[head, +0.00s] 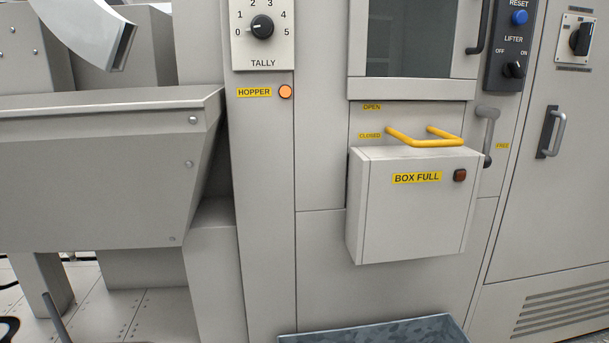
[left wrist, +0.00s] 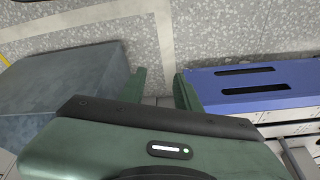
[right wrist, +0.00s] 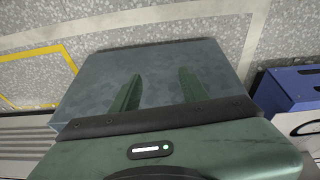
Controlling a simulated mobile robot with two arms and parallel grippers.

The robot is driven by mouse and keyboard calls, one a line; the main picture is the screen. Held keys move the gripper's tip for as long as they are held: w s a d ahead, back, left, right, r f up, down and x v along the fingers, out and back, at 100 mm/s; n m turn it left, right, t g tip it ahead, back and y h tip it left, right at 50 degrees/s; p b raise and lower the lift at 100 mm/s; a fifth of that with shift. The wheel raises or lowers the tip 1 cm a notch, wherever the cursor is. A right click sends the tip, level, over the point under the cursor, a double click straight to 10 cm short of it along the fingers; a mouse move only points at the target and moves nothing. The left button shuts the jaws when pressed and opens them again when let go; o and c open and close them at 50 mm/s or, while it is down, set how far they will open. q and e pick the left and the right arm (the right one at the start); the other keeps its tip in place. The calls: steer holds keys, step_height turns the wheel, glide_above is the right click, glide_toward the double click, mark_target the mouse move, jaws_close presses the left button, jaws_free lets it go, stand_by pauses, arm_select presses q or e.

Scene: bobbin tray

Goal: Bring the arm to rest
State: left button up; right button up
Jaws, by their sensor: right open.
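My left gripper (left wrist: 160,80) shows in the left wrist view. Its two green fingers are apart with nothing between them. My right gripper (right wrist: 158,80) shows in the right wrist view, its green fingers apart and empty, above a grey-blue mottled box-like block (right wrist: 85,75). I cannot tell how high above it the fingers are. Neither gripper shows in the head view.
A grey machine fills the head view, with a TALLY knob (head: 262,27), a lit HOPPER lamp (head: 285,92), a yellow handle (head: 425,140) and a BOX FULL box (head: 412,215) jutting out. A blue slotted case (left wrist: 250,88) stands right of my left gripper.

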arm_select(q)
steer(key=s+f+g+p, duration=0.2)
steer(key=s+f+p, duration=0.1)
steer(key=f+p, duration=1.15)
arm_select(e)
steer(key=s+f+g+p, duration=0.2)
steer(key=s+f+p, duration=0.15)
steer(key=f, duration=0.85)
arm_select(q)
steer(key=s+a+p, duration=0.3)
steer(key=s+p, duration=0.6)
steer(key=s, duration=0.6)
steer(key=shift+s+f+g+p, duration=0.15)
steer(key=shift+s+g+p, duration=0.15)
steer(key=shift+p, duration=0.05)
arm_select(e)
steer(key=s+d+f, duration=0.1)
steer(key=s, duration=0.6)
steer(key=s+d+f, duration=0.1)
steer(key=s+f, duration=0.1)
steer(key=s, duration=0.6)
steer(key=shift+s+d+g, duration=0.3)
steer(key=shift+d+g, duration=0.1)
